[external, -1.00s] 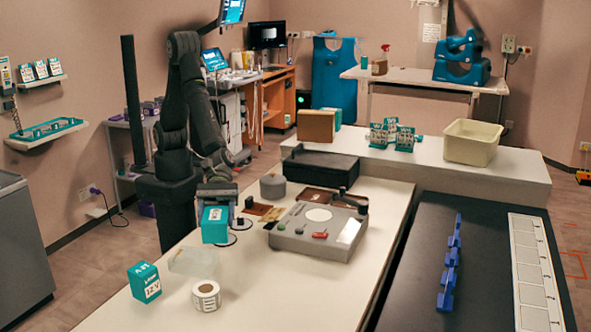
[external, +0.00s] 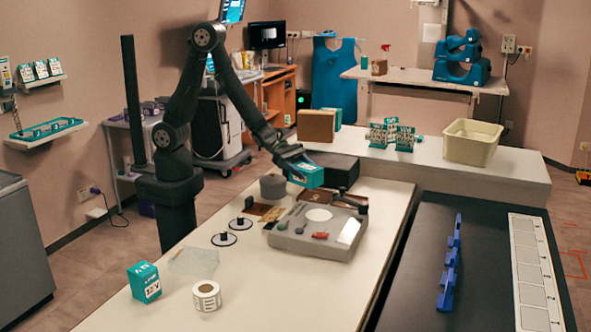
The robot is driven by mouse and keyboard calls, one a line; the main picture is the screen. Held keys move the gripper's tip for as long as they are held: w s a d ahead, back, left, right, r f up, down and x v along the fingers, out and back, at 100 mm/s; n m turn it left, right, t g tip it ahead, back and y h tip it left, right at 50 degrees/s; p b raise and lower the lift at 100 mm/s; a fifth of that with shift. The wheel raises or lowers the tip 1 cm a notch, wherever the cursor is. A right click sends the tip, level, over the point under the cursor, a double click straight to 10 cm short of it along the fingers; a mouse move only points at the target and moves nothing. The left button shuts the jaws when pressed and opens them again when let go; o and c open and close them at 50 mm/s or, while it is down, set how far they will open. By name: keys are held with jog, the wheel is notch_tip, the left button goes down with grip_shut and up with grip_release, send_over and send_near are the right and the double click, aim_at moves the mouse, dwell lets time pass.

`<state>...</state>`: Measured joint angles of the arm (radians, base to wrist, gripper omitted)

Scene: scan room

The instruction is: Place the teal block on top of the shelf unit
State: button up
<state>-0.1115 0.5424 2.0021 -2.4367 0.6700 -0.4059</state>
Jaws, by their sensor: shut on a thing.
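My gripper (external: 294,163) is shut on a teal block (external: 309,177) with a white label. It holds the block tilted in the air, in front of the black case in the picture. The low white raised unit along the back of the table, which looks like the shelf unit (external: 480,179), lies behind and to the right of the block. A second teal box (external: 144,284) stands on the table at the front left. The finger tips are small and partly hidden by the block.
A black case (external: 333,170) and a grey instrument tray (external: 305,246) are near the block. The raised unit carries a brown box (external: 316,126), several small teal-and-white boxes (external: 404,138) and a cream bin (external: 472,142). A label roll (external: 206,296) stands at front left.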

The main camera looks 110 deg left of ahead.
jog(key=shift+s+a, duration=0.15)
jog(key=shift+a, duration=0.85)
jog(key=s+d+m+g+h, duration=0.3)
jog(key=d, duration=1.3)
jog(key=s+d+r+m+g+h, duration=0.1)
jog(key=s+d+m+g+h, duration=0.2)
jog(key=d, duration=1.2)
jog(key=s+d+m+g+h, duration=0.2)
jog(key=s+d+m, duration=0.2)
jog(key=d, duration=1.2)
jog(key=w+a+f, duration=0.1)
jog(key=w+f, duration=0.1)
jog(key=w, duration=0.1)
jog(key=w+a+f, duration=0.2)
jog(key=w, duration=0.2)
jog(key=w+a+f, duration=0.1)
jog(key=w+f, duration=0.1)
jog(key=w, duration=0.1)
jog(key=shift+w+a+f, duration=0.15)
jog(key=shift+a+f, duration=0.15)
jog(key=shift+f, duration=0.05)
jog(key=shift+t, duration=0.3)
jog(key=shift+f, duration=2)
jog(key=shift+f, duration=0.15)
